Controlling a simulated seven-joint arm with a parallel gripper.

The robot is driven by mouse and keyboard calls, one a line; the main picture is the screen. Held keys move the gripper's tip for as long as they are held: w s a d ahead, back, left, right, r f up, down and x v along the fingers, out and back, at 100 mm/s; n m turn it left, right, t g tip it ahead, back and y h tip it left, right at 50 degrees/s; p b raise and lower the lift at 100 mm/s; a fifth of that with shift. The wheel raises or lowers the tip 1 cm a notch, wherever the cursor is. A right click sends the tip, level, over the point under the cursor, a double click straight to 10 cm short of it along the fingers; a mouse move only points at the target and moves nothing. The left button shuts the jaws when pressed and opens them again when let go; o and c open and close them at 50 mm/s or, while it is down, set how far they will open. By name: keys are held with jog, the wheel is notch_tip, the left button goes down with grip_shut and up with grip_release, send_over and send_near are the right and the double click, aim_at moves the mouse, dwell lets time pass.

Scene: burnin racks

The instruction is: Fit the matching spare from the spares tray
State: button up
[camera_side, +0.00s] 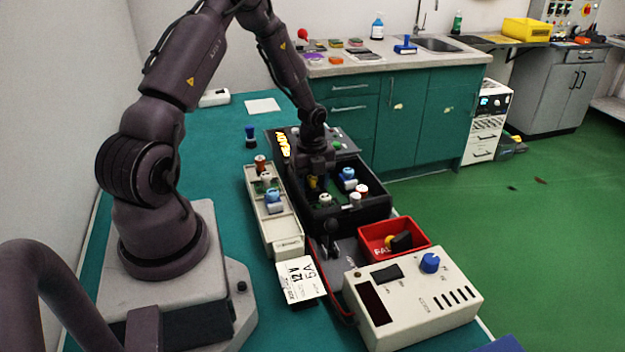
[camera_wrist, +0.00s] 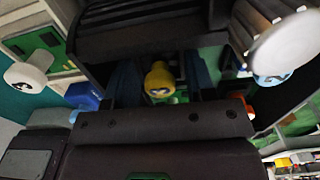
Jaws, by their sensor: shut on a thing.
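My gripper (camera_side: 314,176) is over the left part of the black rack (camera_side: 322,222), pointing down. It is shut on a yellow-topped part (camera_side: 313,184). In the wrist view the yellow round top (camera_wrist: 159,80) sits between the fingers; its lower body is hidden. I cannot tell whether the part touches the rack floor. The rack also holds a blue-topped part (camera_side: 347,174) and several white-topped ones. A long beige tray (camera_side: 284,240), with lettering too small to read, lies left of the rack and holds orange-, white- and blue-topped parts.
A red bin (camera_side: 374,230) in front of the rack holds a black-and-yellow part (camera_side: 399,242). A beige control box (camera_side: 410,300) with a blue knob stands nearest. A white card (camera_side: 301,280) reads about "12V A5". A black lever (camera_side: 331,240) stands between tray and bin. A dark-blue-topped object (camera_side: 250,135) stands behind.

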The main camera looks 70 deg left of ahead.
jog(key=o, duration=1)
jog(key=shift+s, duration=0.1)
jog(key=shift+s+f, duration=0.1)
jog(key=shift+s, duration=0.05)
jog(key=shift+a+r, duration=0.15)
jog(key=shift+r, duration=2.45)
jog(key=shift+w+r, duration=0.1)
jog(key=shift+w, duration=0.15)
